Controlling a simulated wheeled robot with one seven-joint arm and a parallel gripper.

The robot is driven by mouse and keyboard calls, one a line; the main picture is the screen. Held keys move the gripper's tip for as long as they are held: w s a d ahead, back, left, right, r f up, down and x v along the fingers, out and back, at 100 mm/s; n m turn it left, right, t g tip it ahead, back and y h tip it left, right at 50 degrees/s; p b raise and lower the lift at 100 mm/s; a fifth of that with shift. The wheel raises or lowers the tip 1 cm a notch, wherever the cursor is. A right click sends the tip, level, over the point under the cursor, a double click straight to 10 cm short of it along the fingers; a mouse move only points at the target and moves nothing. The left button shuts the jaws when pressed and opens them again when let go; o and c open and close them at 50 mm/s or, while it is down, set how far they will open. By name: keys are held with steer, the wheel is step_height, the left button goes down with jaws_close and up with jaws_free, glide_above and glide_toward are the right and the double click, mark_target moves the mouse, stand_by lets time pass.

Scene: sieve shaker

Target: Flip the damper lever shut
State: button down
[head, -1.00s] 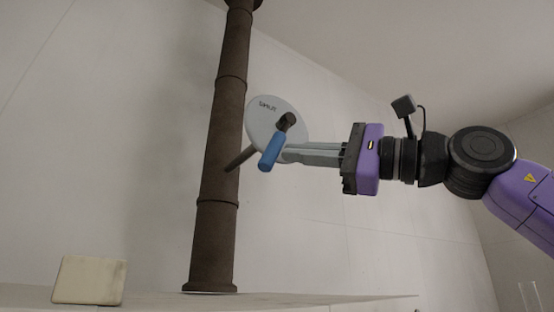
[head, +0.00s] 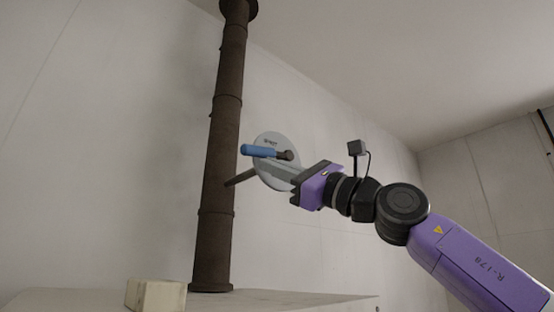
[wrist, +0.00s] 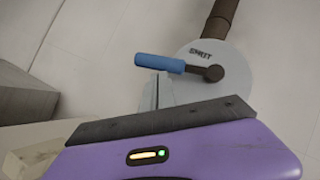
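The damper lever has a blue handle (head: 260,151) on a dark hub (head: 286,155), in front of a pale round plate (head: 277,141) beside the dark pipe. The handle points left, nearly level. In the wrist view the blue handle (wrist: 159,63) tilts slightly down to the right to its hub (wrist: 213,73), and the plate (wrist: 232,65) carries a label that appears to read "SHUT". My gripper (head: 264,164) is just below the handle, its fingers together with nothing seen between them. The fingertips (wrist: 159,76) are close under the handle; whether they touch it is unclear.
The tall dark pipe (head: 222,130) rises from a pale ledge (head: 80,299) on the left, with a short rod reaching from it to the plate. A cream block (head: 156,295) stands on the ledge.

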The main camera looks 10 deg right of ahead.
steer(key=shift+s+a+r+p, duration=0.3)
steer(key=shift+a+r, duration=0.15)
steer(key=shift+r, duration=0.3)
steer(key=shift+s+r, duration=0.1)
steer(key=shift+r, duration=0.15)
steer(key=s+d+f+b, duration=0.5)
steer(key=s+f+b, duration=0.2)
steer(key=f, duration=0.3)
steer(key=shift+f, duration=0.2)
stand_by(0.5)
